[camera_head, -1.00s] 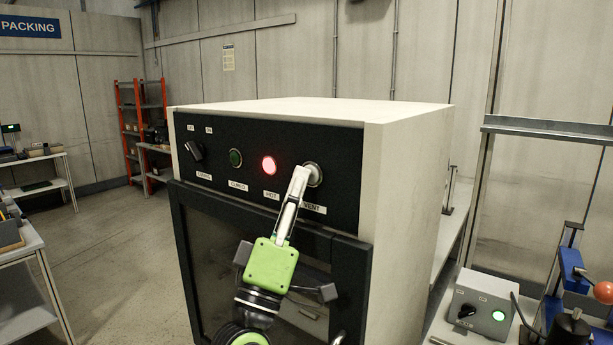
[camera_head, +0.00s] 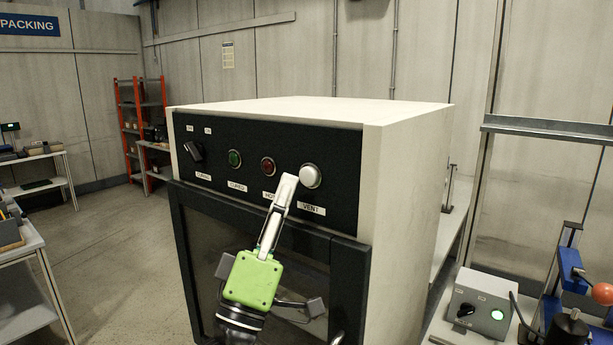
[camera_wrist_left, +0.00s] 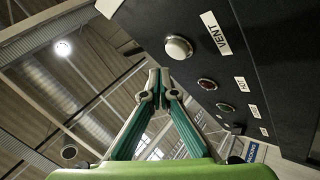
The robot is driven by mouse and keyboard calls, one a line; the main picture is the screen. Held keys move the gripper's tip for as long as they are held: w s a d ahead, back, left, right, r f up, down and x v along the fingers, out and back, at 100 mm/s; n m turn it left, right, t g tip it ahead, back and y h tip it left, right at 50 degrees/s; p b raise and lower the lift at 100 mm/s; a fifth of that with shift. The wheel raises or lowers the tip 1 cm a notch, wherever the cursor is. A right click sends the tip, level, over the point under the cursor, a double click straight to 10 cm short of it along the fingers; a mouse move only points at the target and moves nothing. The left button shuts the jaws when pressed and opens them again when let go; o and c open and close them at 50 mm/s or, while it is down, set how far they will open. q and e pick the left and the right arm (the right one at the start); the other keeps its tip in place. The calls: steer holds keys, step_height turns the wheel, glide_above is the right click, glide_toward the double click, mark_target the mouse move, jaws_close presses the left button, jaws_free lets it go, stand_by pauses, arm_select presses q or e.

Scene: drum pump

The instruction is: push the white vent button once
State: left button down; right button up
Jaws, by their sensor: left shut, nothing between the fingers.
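The white vent button (camera_head: 310,176) sits at the right end of the black control panel, above the VENT label (camera_head: 312,208). It also shows in the left wrist view (camera_wrist_left: 178,47), round and uncovered. My left gripper (camera_head: 289,179) is shut and empty, its fingertips just left of the button and in front of the panel. In the left wrist view the shut fingertips (camera_wrist_left: 159,72) are apart from the button. The red HOT lamp (camera_head: 268,167) is dark. The green CURED lamp (camera_head: 235,159) looks dim. My right gripper is not in view.
A black rotary knob (camera_head: 194,151) is at the panel's left end. The cabinet door (camera_head: 202,240) is below the panel. A grey control box (camera_head: 480,306) with a lit green lamp stands on a bench at right.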

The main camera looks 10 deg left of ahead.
arm_select(q)
steer(key=shift+s+a, duration=0.35)
steer(key=shift+s, duration=0.5)
steer(key=shift+s+a, duration=0.35)
steer(key=shift+s, duration=0.5)
